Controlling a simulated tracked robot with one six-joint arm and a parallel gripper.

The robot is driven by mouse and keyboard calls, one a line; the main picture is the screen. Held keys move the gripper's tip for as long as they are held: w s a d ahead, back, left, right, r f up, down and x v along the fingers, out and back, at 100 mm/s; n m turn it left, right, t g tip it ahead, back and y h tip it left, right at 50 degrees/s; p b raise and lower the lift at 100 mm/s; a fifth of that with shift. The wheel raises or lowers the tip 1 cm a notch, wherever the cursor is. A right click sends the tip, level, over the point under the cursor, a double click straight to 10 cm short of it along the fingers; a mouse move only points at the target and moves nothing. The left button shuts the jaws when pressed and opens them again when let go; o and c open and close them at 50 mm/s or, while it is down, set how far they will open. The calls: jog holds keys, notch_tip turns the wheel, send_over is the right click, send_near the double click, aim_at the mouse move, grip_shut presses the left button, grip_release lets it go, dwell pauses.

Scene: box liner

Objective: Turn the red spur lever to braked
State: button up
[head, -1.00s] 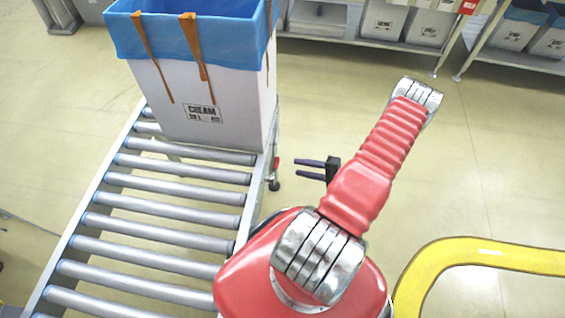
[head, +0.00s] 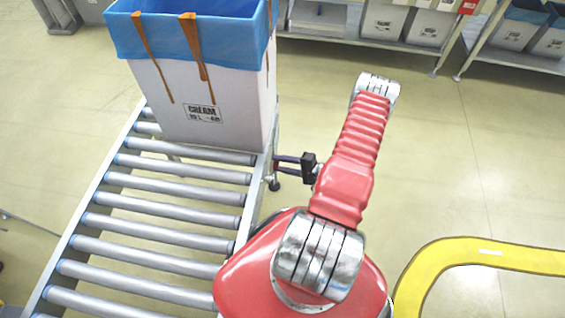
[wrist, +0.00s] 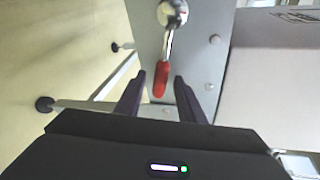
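The spur lever (wrist: 161,78) has a red grip on a thin metal stem. In the wrist view it runs from a round silver pivot (wrist: 172,13) down the picture, leaning slightly left. It is mounted on a grey metal plate (wrist: 205,60) on the conveyor's side. My gripper (wrist: 160,76) is open, its two dark fingers on either side of the red grip, with a gap showing on both sides. In the head view my gripper (head: 280,166) is at the conveyor's right side, and its fingers mostly hide the lever there.
A white box (head: 205,110) with a blue liner and brown straps stands on the far end of the roller conveyor (head: 160,205). Conveyor legs stand near my gripper. Shelves with boxes (head: 385,22) line the back. A yellow curved rail (head: 480,252) is at right. The floor between is clear.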

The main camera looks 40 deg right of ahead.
grip_shut()
dwell(0.3)
